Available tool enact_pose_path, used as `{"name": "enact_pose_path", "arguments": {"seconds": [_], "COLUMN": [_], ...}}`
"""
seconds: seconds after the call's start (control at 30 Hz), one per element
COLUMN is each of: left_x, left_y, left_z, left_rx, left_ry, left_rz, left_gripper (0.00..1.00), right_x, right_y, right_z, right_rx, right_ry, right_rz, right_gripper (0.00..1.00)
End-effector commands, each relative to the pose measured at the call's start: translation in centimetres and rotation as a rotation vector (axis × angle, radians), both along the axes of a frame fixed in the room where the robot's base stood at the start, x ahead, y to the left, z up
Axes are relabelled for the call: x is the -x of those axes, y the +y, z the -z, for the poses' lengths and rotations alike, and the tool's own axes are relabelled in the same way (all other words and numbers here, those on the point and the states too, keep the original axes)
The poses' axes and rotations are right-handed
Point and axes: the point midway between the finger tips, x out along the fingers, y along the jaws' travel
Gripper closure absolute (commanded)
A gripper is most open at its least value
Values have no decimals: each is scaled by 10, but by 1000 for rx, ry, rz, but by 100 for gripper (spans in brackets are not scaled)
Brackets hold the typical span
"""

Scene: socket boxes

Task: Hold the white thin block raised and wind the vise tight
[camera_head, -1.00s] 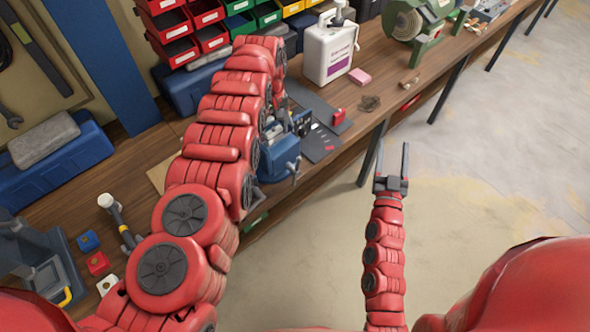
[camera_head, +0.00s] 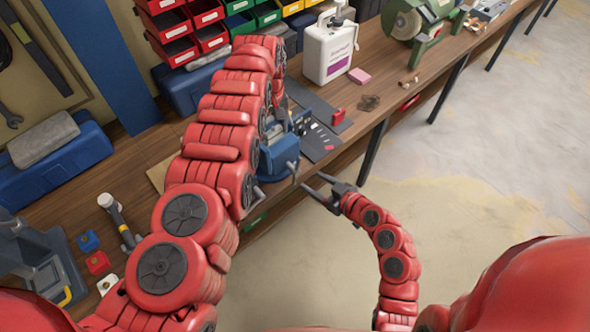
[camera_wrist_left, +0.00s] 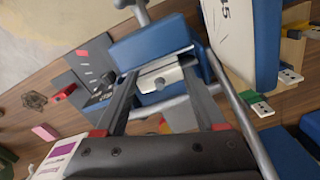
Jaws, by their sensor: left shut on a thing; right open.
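The blue vise (camera_head: 279,158) stands at the bench's front edge, partly behind my left arm; it also shows in the left wrist view (camera_wrist_left: 150,45). Its bar handle (camera_head: 294,170) points toward the front. My left gripper (camera_wrist_left: 162,72) is at the vise jaws, shut on the white thin block (camera_wrist_left: 160,79), which shows as a pale strip between the fingers. In the head view my arm hides the block. I cannot tell how high it sits in the jaws. My right gripper (camera_head: 314,184) is open and empty, its fingers pointing at the handle, close in front of it.
A dark mat (camera_head: 318,140) with small parts and a red block (camera_head: 338,117) lies right of the vise. A white canister (camera_head: 330,50) and a green grinder (camera_head: 412,25) stand farther along. The floor before the bench is clear.

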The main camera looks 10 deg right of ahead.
Motion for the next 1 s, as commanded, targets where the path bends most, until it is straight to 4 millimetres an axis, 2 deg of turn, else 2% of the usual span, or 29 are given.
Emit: {"name": "enact_pose_path", "arguments": {"seconds": [0.17, 0.4, 0.6, 0.87, 1.0], "left_x": [0, 0, 0, 0, 0], "left_y": [0, 0, 0, 0, 0], "left_z": [0, 0, 0, 0, 0], "left_rx": [0, 0, 0, 0, 0], "left_ry": [0, 0, 0, 0, 0], "left_rz": [0, 0, 0, 0, 0], "left_gripper": [86, 86, 86, 86, 86], "right_x": [-29, -62, -72, -73, -73], "right_y": [24, 44, 52, 52, 52], "right_z": [14, 30, 37, 38, 37], "right_rx": [-3, -2, -2, -1, -1], "right_ry": [1, -1, 2, 1, 1], "right_rz": [-4, 2, 3, 5, 5], "right_gripper": [37, 37, 37, 37, 59]}}
